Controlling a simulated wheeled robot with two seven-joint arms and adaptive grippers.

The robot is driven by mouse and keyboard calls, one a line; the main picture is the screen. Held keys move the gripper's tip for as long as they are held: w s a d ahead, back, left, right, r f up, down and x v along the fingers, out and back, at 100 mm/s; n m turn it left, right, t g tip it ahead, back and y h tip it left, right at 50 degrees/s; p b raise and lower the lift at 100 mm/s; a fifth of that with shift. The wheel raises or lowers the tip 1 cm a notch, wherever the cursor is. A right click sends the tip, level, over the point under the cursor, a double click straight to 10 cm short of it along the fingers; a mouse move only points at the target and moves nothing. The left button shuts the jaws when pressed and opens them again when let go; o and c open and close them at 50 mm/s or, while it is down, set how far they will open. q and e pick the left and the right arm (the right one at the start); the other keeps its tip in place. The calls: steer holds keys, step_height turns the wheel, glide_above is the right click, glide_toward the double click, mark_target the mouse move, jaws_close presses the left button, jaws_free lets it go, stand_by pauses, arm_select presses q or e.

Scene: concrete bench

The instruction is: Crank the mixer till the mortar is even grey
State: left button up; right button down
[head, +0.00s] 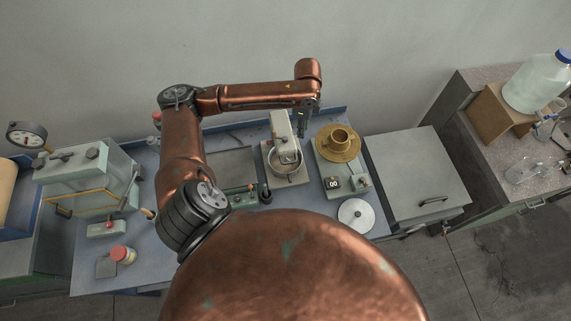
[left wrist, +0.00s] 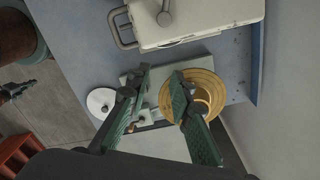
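The mixer (head: 281,128) stands near the middle of the bench, with a pale upright head over a metal bowl (head: 286,162). The mortar's colour cannot be made out. A dark knob (head: 265,192) shows at the mixer's front left; whether it is the crank is unclear. My left gripper (head: 302,126) hangs from the copper arm just right of the mixer head, small and partly hidden. In the left wrist view its two green-padded fingers (left wrist: 160,80) are apart with nothing between them. My right gripper is not in view.
A brass disc with a ring-shaped mould (head: 338,146) and a counter (head: 332,183) stand right of the mixer. A pale round plate (head: 356,215) lies in front. A grey box with a handle (head: 414,172) is farther right.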

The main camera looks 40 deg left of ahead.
arm_select(q)
step_height(320, 180, up, 14)
steer(key=p, duration=0.7)
steer(key=shift+f, duration=0.25)
stand_by(0.4)
